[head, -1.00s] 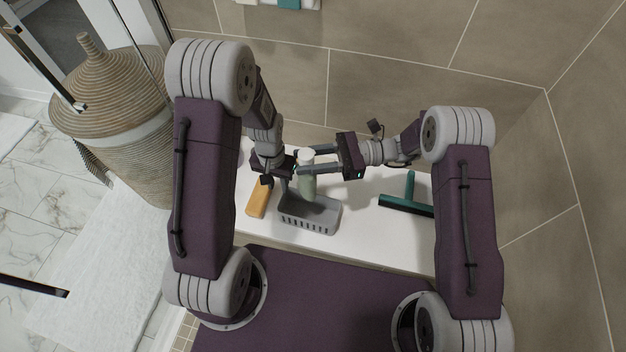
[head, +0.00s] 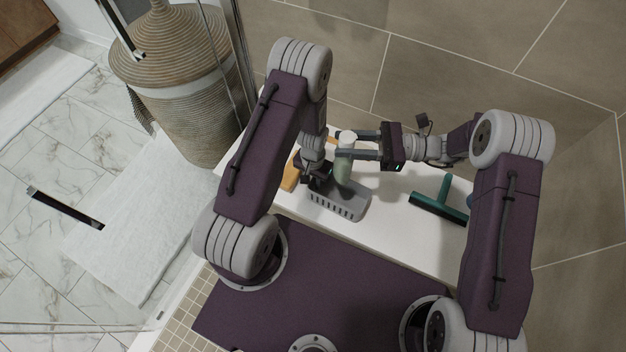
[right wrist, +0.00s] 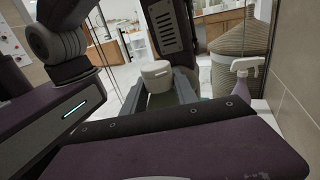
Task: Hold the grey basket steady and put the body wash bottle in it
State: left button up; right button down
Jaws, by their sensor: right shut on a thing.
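The grey basket (head: 350,208) stands on the white ledge in the head view. The body wash bottle (head: 343,172), pale green with a white cap, is upright at the basket's back side; its base is hidden, so I cannot tell if it is inside or above. My right gripper (head: 360,145) is shut on the bottle near its top. In the right wrist view the white cap (right wrist: 157,76) shows between the fingers. My left gripper (head: 318,184) is low at the basket's left end; its fingertips are partly hidden, and I cannot tell whether they grip the rim.
An orange bottle-like item (head: 291,175) lies left of the basket, partly behind my left arm. A teal squeegee (head: 440,199) lies on the ledge (head: 400,225) to the right. A tiled wall (head: 450,60) is behind.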

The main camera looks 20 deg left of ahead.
pick_arm(q)
grip_shut()
dwell(1.3)
